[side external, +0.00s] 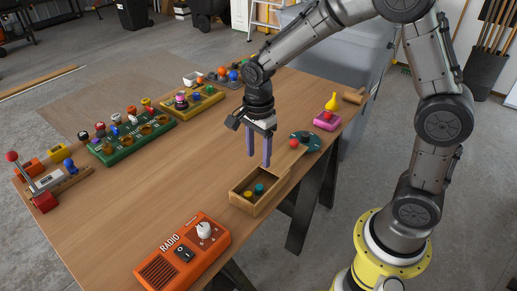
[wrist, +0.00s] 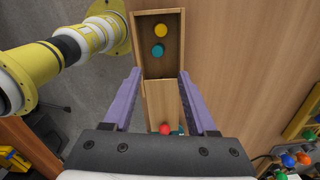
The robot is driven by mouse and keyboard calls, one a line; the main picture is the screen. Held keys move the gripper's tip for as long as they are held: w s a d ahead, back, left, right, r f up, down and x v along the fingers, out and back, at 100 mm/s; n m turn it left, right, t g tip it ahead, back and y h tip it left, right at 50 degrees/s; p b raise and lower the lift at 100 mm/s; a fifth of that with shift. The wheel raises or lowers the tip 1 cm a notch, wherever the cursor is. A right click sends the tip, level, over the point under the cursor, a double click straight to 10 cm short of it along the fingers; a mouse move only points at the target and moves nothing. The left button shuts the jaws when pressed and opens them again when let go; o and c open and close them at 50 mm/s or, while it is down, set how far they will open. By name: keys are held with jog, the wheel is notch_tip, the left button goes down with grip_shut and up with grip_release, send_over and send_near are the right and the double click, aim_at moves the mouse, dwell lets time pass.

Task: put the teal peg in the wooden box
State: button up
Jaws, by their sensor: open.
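The open wooden box (side external: 238,200) stands near the table's right edge; it also shows in the wrist view (wrist: 142,45). Inside lie a round teal piece (side external: 259,188), which looks like the teal peg (wrist: 158,50), and a yellow piece (side external: 248,194) beside it. My gripper (side external: 258,163) is open and empty, pointing down above the box and lid area. In the wrist view its purple fingers (wrist: 160,74) lie either side of the box's near end.
An orange radio (side external: 185,252) lies in front. A dark teal round base (side external: 312,142) sits beyond the lid, with a pink block (side external: 325,120) and yellow piece (side external: 332,102) behind. A green rack (side external: 130,138) and yellow rack (side external: 193,103) stand left. The table middle is clear.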

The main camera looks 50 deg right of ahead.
jog(key=s+d+r+n+t, duration=0.2)
jog(key=s+r+n+t, duration=0.1)
jog(key=s+r+n, duration=0.6)
jog(key=s+r+n+t, duration=0.2)
jog(key=s+r+n, duration=0.2)
jog(key=s+n, duration=0.6)
jog(key=shift+s+d+n+t, duration=0.3)
jog(key=shift+s+n, duration=0.1)
jog(key=shift+r, duration=0.15)
